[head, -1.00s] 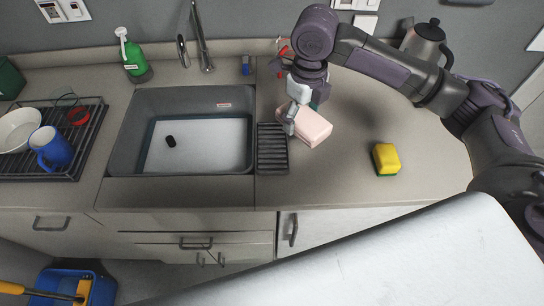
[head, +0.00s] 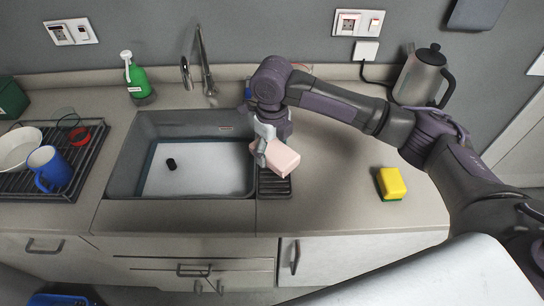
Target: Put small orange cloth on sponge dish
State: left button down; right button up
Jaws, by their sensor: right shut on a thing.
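A small cloth (head: 281,161), pale pink-orange and folded into a block, is held by my right gripper (head: 261,152). The gripper is shut on the cloth's left side. The cloth is over the back part of the dark ribbed sponge dish (head: 275,184), beside the sink's right edge. The dish's front part shows; the rest is hidden behind the cloth and gripper. I cannot tell whether the cloth touches the dish. My left gripper is not in view.
The sink (head: 150,215) with a small black object (head: 171,164) lies left of the dish. A yellow and green sponge (head: 392,184) lies to the right on open counter. A kettle (head: 418,75) stands at the back right. A rack (head: 75,178) with a blue mug (head: 49,168) is at left.

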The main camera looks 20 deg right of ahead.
aim_at(272, 158)
notch_tip(272, 158, down, 3)
jog(key=shift+f+p, duration=0.1)
jog(key=shift+p, duration=0.45)
jog(key=shift+f, duration=0.45)
jog(key=shift+f, duration=0.1)
jog(key=o, duration=1)
notch_tip(272, 158, up, 12)
jog(key=b, duration=0.2)
jog(key=shift+b, duration=0.35)
jog(key=shift+s, duration=0.1)
